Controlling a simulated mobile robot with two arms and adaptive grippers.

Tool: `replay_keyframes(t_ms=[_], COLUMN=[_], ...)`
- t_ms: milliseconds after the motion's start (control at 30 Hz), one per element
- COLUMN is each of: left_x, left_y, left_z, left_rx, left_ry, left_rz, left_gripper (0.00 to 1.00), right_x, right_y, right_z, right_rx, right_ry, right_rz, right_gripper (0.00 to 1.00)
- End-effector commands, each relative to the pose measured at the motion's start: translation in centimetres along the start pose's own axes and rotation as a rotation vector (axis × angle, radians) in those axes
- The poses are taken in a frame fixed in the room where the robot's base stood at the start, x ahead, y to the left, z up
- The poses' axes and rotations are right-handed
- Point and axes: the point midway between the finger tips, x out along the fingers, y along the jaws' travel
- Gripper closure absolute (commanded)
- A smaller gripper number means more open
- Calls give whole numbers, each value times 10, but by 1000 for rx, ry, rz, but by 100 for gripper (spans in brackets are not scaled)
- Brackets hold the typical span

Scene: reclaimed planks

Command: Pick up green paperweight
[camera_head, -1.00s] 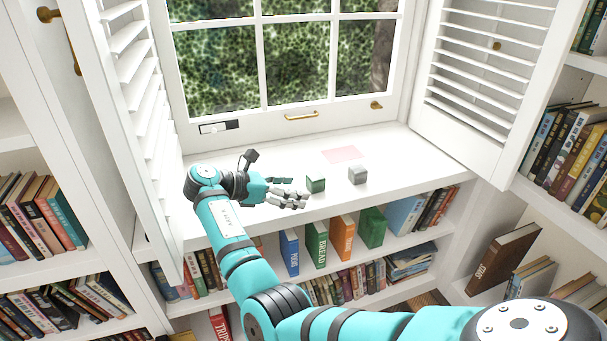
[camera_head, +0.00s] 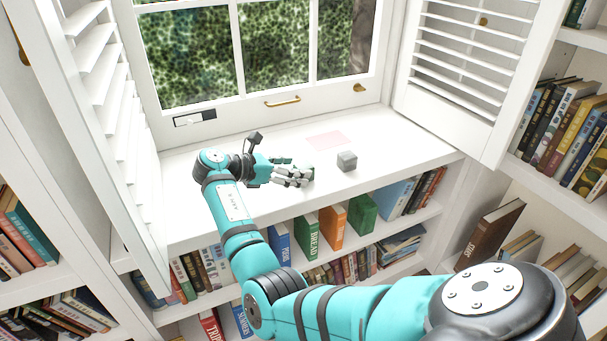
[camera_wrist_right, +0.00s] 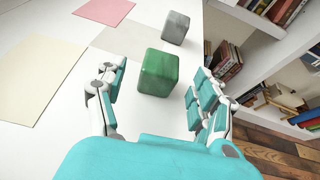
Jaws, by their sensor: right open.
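The green paperweight (camera_wrist_right: 158,72) is a rounded green block standing on the white window ledge (camera_head: 240,150). In the wrist view it sits between the open fingers of my right gripper (camera_wrist_right: 157,88), near the fingertips, with a gap on both sides. In the head view my right gripper (camera_head: 293,171) reaches in low over the ledge from the left, and its fingers hide most of the block. My left gripper is in neither view.
A grey block (camera_head: 347,161) stands just right of the fingers; it also shows in the wrist view (camera_wrist_right: 175,27). A flat pink sheet (camera_head: 326,140) lies behind, and a pale yellow sheet (camera_wrist_right: 38,72) lies at left. Bookshelves are below the ledge's front edge; shutters flank the window.

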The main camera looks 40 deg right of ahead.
Motion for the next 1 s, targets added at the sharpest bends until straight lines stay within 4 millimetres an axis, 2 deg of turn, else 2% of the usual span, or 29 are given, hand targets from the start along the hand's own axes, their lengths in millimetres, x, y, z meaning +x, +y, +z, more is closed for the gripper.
replay_keyframes(t_ms=[33,200,500,1000], left_x=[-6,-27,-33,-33], left_y=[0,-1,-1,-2], left_z=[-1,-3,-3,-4], left_rx=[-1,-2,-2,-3], left_ry=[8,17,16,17], left_rz=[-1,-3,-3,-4], left_gripper=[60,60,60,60], right_x=[10,32,37,36], right_y=[-1,0,0,0], right_z=[-1,0,0,0], right_rx=[2,-2,-2,-2], right_ry=[0,0,0,0], right_rz=[-3,-2,-1,-1], right_gripper=[31,31,31,95])
